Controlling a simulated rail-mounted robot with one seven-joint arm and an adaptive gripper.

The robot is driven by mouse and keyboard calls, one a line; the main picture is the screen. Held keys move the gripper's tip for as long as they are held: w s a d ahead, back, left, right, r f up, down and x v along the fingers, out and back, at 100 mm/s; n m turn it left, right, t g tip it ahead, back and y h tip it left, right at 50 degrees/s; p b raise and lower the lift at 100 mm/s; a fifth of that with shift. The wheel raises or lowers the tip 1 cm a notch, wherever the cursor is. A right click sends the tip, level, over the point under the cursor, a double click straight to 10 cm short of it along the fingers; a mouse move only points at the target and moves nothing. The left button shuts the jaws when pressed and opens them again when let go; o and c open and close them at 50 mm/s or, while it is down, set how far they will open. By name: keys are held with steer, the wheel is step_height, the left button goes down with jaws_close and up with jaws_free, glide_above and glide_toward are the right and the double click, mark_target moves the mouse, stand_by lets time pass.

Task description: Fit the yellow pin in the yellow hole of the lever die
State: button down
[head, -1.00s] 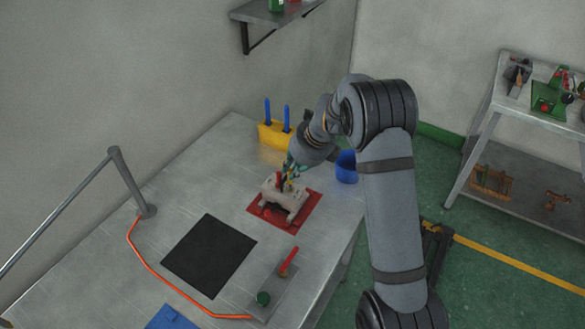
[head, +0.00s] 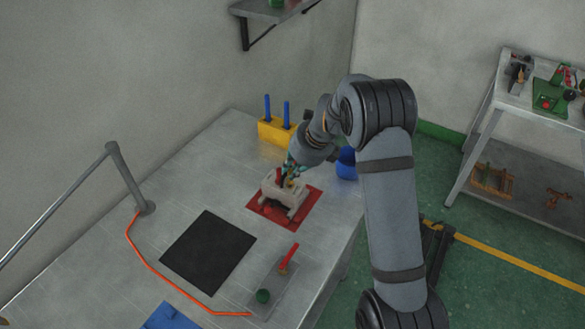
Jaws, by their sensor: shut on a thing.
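The lever die (head: 285,200) is a pale grey-beige block with feet, standing on a red mat (head: 262,211) on the metal table. A red part (head: 278,175) stands up on its top. My gripper (head: 291,174) is directly over the top of the die, pointing down, and is shut on the yellow pin. Only a small bit of yellow (head: 289,183) shows under the fingers, close to the die's top. I cannot tell whether this is the pin or the rim of the yellow hole, nor whether the pin is inside the hole.
A yellow block with blue pegs (head: 275,132) stands behind the die, and a blue cup (head: 347,164) is at the right. A black mat (head: 209,253), a plate with a red handle and green knob (head: 268,288), and an orange cable (head: 165,283) lie in front.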

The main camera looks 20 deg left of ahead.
steer(key=shift+f+b, duration=0.65)
steer(key=shift+f, duration=0.25)
steer(key=c, duration=1.7)
jaws_free()
steer(key=shift+r, duration=0.1)
steer(key=shift+o, duration=0.2)
steer(key=v, duration=1.2)
